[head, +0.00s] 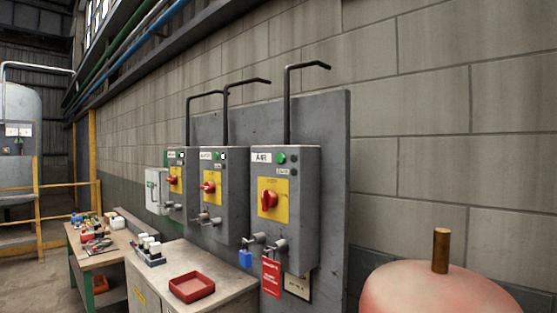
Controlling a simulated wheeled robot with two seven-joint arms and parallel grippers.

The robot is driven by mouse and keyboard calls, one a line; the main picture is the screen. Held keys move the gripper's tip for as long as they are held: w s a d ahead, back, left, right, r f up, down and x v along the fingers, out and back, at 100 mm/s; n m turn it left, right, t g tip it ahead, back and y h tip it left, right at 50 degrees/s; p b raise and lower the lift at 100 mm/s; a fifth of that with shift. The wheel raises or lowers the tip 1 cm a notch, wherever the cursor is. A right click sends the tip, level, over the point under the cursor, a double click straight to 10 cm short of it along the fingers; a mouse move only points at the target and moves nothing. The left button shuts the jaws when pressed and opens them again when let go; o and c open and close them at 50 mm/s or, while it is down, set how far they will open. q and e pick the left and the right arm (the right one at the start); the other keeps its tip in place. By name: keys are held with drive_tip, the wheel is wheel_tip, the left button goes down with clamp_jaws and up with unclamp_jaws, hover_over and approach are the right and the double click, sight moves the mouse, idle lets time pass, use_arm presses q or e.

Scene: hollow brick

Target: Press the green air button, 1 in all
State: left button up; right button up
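Three grey control boxes hang on a grey backing panel on the wall. The nearest box (303,195) bears a white label (261,157) that seems to read AIR. A small round green button (281,159) sits beside that label, with a second small round part to its right. Below it is a red rotary knob (269,200) on a yellow plate. The middle box (232,195) and the far box also show small green parts near their tops and red knobs on yellow plates. Neither of my grippers is in view, and nothing covers the button.
A blue padlock (245,259) and red tag (271,277) hang below the nearest box. A workbench below holds a red tray (191,287) and several small white-topped items. A pale red rounded object (430,292) with a brown post stands at lower right. The space before the boxes looks clear.

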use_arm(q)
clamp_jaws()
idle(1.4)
